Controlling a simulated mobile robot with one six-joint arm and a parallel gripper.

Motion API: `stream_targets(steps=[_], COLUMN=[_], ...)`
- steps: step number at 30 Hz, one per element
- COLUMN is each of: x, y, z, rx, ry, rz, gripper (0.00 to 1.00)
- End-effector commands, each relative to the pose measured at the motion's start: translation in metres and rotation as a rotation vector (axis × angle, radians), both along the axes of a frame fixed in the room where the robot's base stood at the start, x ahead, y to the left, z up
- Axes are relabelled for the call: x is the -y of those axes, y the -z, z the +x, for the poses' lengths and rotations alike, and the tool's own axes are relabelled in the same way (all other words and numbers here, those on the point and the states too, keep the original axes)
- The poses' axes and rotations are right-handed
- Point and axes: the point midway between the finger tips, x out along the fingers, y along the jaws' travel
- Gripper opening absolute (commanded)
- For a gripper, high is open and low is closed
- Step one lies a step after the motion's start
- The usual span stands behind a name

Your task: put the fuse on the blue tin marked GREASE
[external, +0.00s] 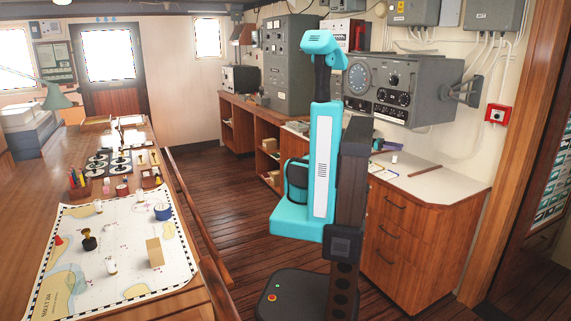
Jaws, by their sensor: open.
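A short blue tin (162,211) stands on the chart at its right side; its lettering is too small to read. Several small pale cylinders lie or stand on the chart: one near the front (111,265), one at the back left (98,206) and one at the back (140,194). I cannot tell which of them, if any, is the fuse. My teal arm (320,160) is folded upright on its dark column, to the right of the chart table. My gripper's fingers do not show; nothing is seen held.
The chart (130,235) also carries a tan block (155,252), a dark brass-topped stamp-like object (88,240) and a red cone (59,241). Pen holders and instruments stand behind it. A wooden rail (200,225) edges the table. A counter (430,178) with small items is at right.

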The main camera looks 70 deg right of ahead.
Motion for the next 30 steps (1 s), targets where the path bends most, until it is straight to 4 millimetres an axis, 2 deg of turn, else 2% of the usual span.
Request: stream_targets(steps=[5, 14, 21, 24, 30], x=[0.009, 0.019, 0.012, 0.004, 0.002], y=[0.001, -0.002, -0.004, -0.005, -0.006], z=[-0.001, 0.004, 0.007, 0.006, 0.001], rx=[0.006, 0.016, 0.009, 0.003, -0.001], ry=[-0.050, -0.268, -0.394, -0.402, -0.393], rz=[0.008, 0.023, 0.013, 0.004, -0.003], gripper=[0.47, 0.47, 0.47, 0.47, 0.47])
